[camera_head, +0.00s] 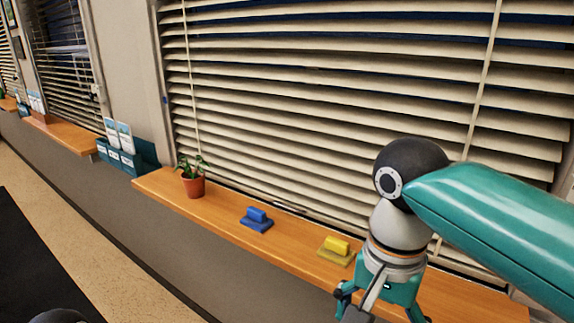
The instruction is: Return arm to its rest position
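My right arm comes in from the right with a teal forearm and a dark wrist joint. Its gripper (382,308) points down at the bottom edge, in front of the wooden sill (285,248). The fingertips are cut off by the frame, so I cannot tell whether it is open or shut. Nothing is seen held in the visible part. A yellow block-shaped object (336,247) on a flat base lies on the sill, just left of the gripper and apart from it. A similar blue object (257,218) lies farther left.
A potted plant (193,186) stands on the sill's left end, beside a teal leaflet holder (128,158). Another sill (65,134) runs at the far left. The floor (100,255) at lower left is clear, with a dark area on it.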

